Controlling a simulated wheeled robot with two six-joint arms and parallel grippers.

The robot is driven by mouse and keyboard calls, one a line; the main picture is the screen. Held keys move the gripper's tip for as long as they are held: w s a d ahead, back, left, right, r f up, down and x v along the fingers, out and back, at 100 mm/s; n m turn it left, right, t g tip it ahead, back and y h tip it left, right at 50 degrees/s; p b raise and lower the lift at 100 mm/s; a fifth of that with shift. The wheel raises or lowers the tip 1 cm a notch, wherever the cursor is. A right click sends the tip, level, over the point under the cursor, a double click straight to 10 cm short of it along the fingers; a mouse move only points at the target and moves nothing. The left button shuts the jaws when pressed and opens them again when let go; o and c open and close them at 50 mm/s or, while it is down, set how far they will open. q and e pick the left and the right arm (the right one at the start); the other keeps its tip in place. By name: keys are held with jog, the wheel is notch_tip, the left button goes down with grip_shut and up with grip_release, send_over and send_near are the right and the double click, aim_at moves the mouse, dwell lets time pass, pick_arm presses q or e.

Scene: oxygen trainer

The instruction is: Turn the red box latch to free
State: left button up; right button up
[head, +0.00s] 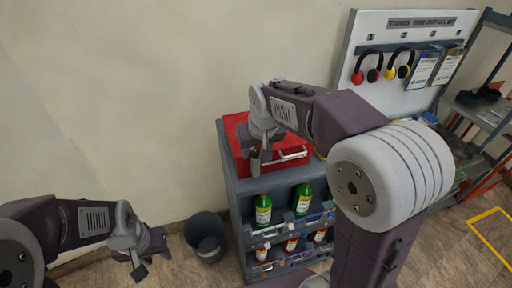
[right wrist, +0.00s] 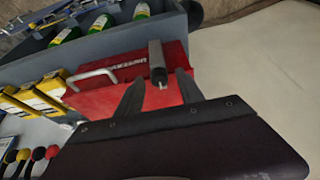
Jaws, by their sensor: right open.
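The red box (head: 283,166) sits on top of a grey cabinet, with a light handle (head: 292,154) on its front. The right wrist view also shows the red box (right wrist: 98,98) with lettering and the handle (right wrist: 92,78). A dark grey bar-like latch (right wrist: 157,62) stands out from the lettered face. My right gripper (right wrist: 160,82) is open, with one finger on each side of the latch's end in the picture. I cannot tell whether either finger touches it. In the head view my right gripper (head: 260,155) covers the box's left part. My left gripper (head: 150,256) is open and empty, low at the left.
The grey cabinet (head: 232,190) has shelves with several green bottles (head: 263,209). A grey bin (head: 205,237) stands on the floor at its left. A white board (head: 400,60) with earmuffs (head: 399,64) is at the back right. The wall area left of the cabinet is clear.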

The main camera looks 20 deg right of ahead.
grip_shut()
jog(key=shift+m, duration=0.3)
jog(key=m+h, duration=0.2)
jog(key=m, duration=0.2)
jog(key=shift+a+m+b, duration=0.15)
jog(key=shift+m+b, duration=0.15)
jog(key=shift+b, duration=0.05)
jog(key=m+g+h, duration=0.1)
jog(key=m, duration=0.2)
jog(key=shift+w+r+m, duration=0.1)
jog(key=shift+m, duration=0.2)
jog(key=m, duration=0.2)
jog(key=m+g+h+p, duration=0.1)
jog(key=m, duration=0.1)
jog(key=shift+w+a+r+m, duration=0.1)
jog(key=shift+m, duration=0.2)
jog(key=shift+w+m+g+h+p, duration=0.1)
jog(key=shift+m+g+h+p, duration=0.1)
jog(key=shift+m+g+p, duration=0.7)
jog(key=shift+m+g+h+p, duration=0.2)
jog(key=shift+m+p, duration=0.35)
jog(key=shift+m, duration=0.75)
grip_release()
